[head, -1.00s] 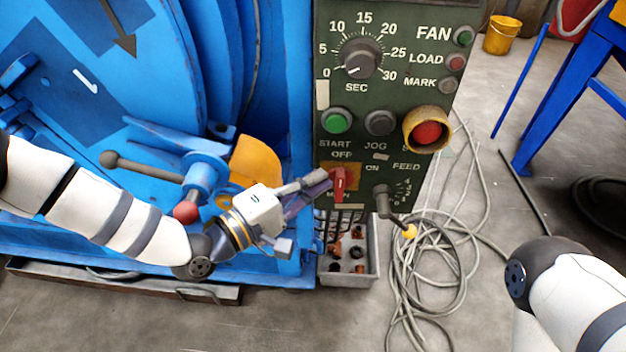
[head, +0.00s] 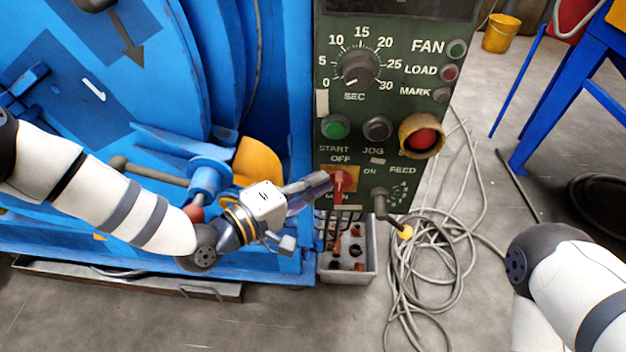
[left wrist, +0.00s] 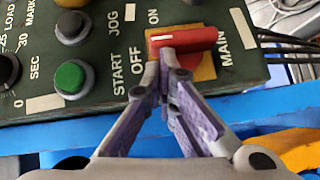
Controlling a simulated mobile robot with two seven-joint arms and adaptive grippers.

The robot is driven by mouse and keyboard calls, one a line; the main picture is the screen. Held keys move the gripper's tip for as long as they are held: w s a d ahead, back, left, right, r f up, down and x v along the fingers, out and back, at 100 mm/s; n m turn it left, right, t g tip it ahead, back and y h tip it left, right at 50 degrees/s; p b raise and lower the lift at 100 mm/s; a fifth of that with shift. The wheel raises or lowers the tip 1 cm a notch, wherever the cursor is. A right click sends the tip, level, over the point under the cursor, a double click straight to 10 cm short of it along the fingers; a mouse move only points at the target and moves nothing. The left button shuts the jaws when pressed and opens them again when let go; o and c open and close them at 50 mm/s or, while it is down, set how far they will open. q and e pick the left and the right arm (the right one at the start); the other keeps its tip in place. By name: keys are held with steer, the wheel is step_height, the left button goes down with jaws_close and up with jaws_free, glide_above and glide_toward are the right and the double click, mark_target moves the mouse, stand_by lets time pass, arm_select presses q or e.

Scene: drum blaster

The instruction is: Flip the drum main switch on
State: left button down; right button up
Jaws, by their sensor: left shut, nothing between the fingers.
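The main switch is a red handle (head: 338,186) on a yellow plate low on the dark green control panel (head: 350,112). It stands roughly upright between the OFF and ON labels, with MAIN below it. In the left wrist view the red handle (left wrist: 193,39) lies across the picture, a white mark at its left end. My left gripper (head: 326,181) is shut and empty. Its fingertips are at the left, OFF side of the handle, very close or touching; I cannot tell which. In the left wrist view the fingertips (left wrist: 168,56) overlap the handle's lower edge. My right gripper is out of view.
The panel also has a green start button (head: 336,127), a timer dial (head: 358,67) and a red button in a yellow collar (head: 424,138). A grey tray (head: 346,277) sits below. The blue drum machine (head: 215,70) is at left. Cables (head: 430,270) lie on the floor.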

arm_select(q)
steer(key=m+y+p, duration=0.1)
steer(key=p, duration=0.1)
steer(key=shift+d+r+g+p, duration=0.3)
steer(key=shift+r+g+p, duration=0.05)
steer(key=shift+g, duration=0.05)
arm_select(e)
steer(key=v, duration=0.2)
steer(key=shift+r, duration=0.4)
